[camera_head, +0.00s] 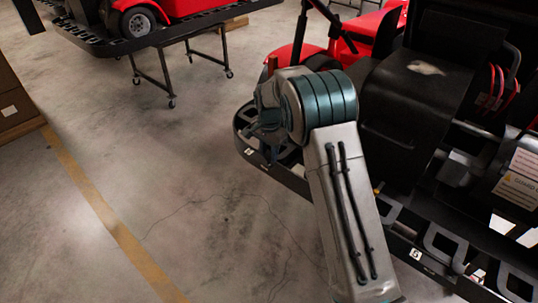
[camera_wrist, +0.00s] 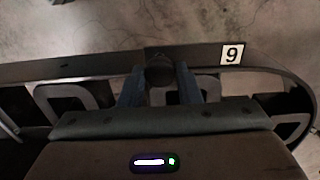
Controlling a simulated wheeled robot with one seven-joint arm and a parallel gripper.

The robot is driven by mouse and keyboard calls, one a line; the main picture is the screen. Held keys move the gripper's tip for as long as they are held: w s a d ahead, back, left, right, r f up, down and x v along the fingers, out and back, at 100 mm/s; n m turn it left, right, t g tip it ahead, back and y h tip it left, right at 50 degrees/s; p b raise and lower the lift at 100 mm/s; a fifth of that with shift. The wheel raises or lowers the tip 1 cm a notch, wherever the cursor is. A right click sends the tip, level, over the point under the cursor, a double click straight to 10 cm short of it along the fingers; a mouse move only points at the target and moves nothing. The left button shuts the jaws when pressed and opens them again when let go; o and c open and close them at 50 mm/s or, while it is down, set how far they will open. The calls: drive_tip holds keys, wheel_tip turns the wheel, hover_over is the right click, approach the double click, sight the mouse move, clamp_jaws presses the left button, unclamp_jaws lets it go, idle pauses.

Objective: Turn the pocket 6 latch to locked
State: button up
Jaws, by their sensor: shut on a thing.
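A dark rounded latch knob (camera_wrist: 160,70) sits at the inner side of the stand's rim, in the upper middle of the wrist view. The two blue-grey fingers of my gripper (camera_wrist: 160,80) are on either side of it, shut on it. A white number label (camera_wrist: 232,54) on the rim, just right of the latch, reads as 9 in this view; it could be a 6 seen upside down. Whether the latch is turned to locked cannot be told. In the head view my gripper (camera_head: 268,142) is at the left end of the black stand (camera_head: 434,268), and the latch is hidden there.
A red and black kart (camera_head: 425,85) stands on this stand, close right of my arm. Another stand (camera_head: 85,40) with a red kart is at upper left. A brown box (camera_head: 14,105) is at the left edge. The concrete floor (camera_head: 150,150) between is clear.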

sight(269, 154)
drive_tip(key=m, duration=0.4)
drive_tip(key=shift+m+b, duration=0.3)
drive_tip(key=shift+w+r+m, duration=0.1)
drive_tip(key=shift+m, duration=2.1)
drive_tip(key=o, duration=1)
drive_tip(key=shift+c, duration=0.2)
wheel_tip(269, 154, up, 14)
drive_tip(key=b, duration=0.1)
